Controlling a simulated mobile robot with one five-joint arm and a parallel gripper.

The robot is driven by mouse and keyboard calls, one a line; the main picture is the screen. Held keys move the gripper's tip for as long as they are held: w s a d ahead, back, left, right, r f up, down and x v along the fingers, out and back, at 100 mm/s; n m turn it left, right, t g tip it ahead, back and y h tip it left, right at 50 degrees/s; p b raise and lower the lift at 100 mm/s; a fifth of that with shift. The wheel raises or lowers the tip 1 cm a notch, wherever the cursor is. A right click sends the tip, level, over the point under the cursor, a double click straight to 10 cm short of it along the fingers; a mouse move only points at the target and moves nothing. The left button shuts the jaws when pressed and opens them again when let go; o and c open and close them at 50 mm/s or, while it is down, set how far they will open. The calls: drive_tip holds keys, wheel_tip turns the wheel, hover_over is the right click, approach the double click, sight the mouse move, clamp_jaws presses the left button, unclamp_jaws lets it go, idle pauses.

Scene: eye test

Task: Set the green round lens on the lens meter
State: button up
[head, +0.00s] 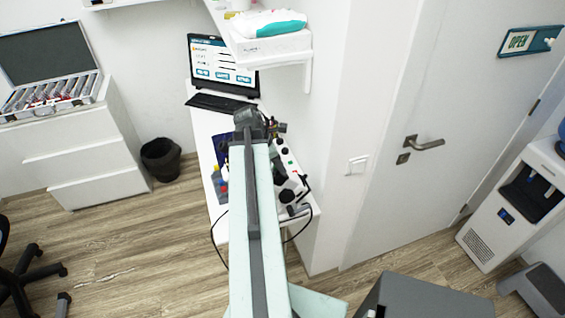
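My arm reaches away from me over the narrow white desk (205,130). My gripper (274,126) is small and dark at its far end, above the desk; its fingers are too small to tell open from shut. A white device with black knobs (291,178), possibly the lens meter, stands on the desk just right of my arm. I cannot make out the green round lens for certain; my arm hides part of the desk.
A laptop (222,65) stands at the desk's far end. A shelf (283,58) overhangs the desk's right side. A black bin (160,158) and a drawer cabinet (85,160) stand left. A water dispenser (487,238) stands right. Floor left of the desk is mostly clear.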

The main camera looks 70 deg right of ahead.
drive_tip(key=p+v, duration=0.7)
drive_tip(key=shift+w+r, duration=0.15)
drive_tip(key=shift+r, duration=0.2)
drive_tip(key=shift+w+r+p, duration=0.1)
drive_tip(key=shift+w+p, duration=0.05)
drive_tip(key=shift+p, duration=0.2)
drive_tip(key=shift+a, duration=0.1)
